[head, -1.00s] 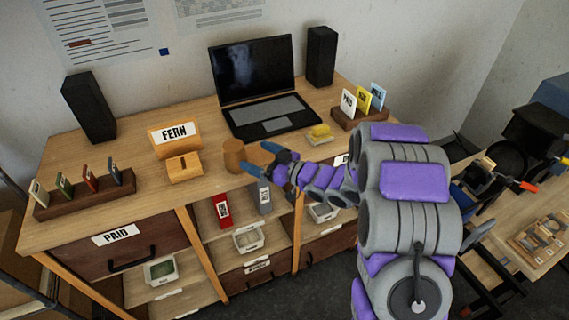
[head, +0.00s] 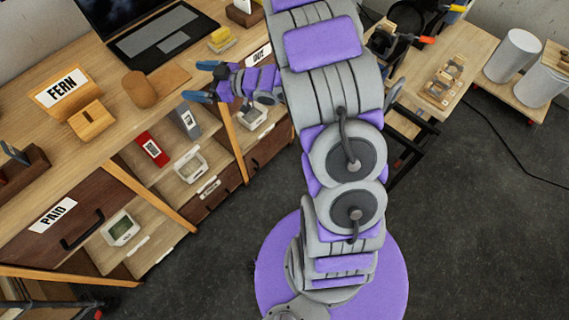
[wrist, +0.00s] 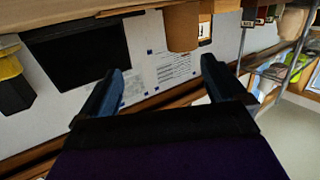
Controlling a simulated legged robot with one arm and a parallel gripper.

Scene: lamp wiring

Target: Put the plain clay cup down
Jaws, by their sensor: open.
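The plain clay cup (head: 140,89), a brown cylinder, stands upright on the wooden desk, at the left edge of a flat tan-brown patch (head: 171,77). In the wrist view the cup (wrist: 182,28) appears near the top, upside down in the rolled picture, beyond my fingers. My gripper (head: 202,81) is open and empty at the desk's front edge, to the right of the cup and apart from it. Its two blue fingers are spread in the wrist view (wrist: 162,68), with nothing between them.
A wooden slotted box (head: 91,120) and a FERN sign (head: 62,88) stand left of the cup. A laptop (head: 150,35) is behind, and a yellow sponge-like block (head: 222,38) is at back right. Shelves with small bins (head: 190,165) lie below the desk's front edge.

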